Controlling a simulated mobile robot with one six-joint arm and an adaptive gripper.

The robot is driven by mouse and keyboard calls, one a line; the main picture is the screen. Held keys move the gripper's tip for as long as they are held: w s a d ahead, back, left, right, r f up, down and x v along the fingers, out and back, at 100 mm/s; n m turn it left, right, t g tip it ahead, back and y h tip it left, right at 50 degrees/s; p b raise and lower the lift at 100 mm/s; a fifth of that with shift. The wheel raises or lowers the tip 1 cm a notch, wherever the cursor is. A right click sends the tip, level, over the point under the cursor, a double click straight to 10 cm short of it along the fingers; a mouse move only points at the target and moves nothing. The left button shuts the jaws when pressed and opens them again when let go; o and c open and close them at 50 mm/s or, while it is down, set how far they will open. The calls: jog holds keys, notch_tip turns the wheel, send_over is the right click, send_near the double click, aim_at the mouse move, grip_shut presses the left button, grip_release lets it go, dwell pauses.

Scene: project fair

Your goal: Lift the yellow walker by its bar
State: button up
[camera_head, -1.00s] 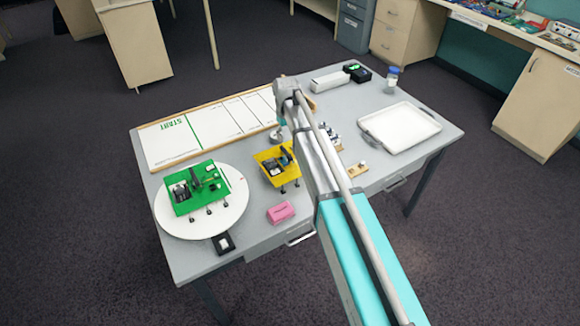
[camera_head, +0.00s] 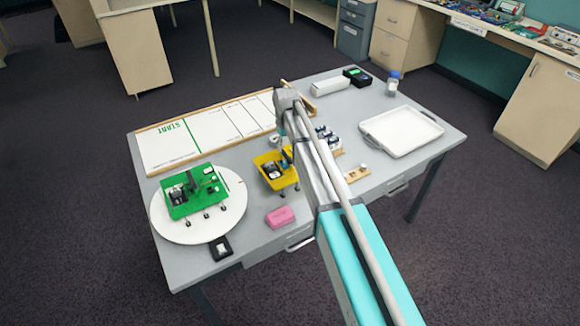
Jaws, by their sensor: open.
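The yellow walker (camera_head: 266,162) stands on the grey table near its middle, just left of my arm. Dark parts and small legs show on it; its bar is too small to make out clearly. My gripper (camera_head: 286,154) hangs from the end of my arm, low over the walker's right side. It is open, small in the picture and partly hidden by my arm. I cannot tell whether its fingers are around the bar or beside it.
A green walker (camera_head: 196,190) stands on a white round plate (camera_head: 233,217) at left. A START board (camera_head: 210,128) lies behind. A pink block (camera_head: 280,216) is in front. A white tray (camera_head: 402,131) and a bottle (camera_head: 392,84) are at right. Small parts stand right of my arm.

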aim_at(286, 155)
jog(key=shift+f, duration=0.15)
jog(key=shift+f+b, duration=2.5)
jog(key=shift+b, duration=0.1)
grip_shut()
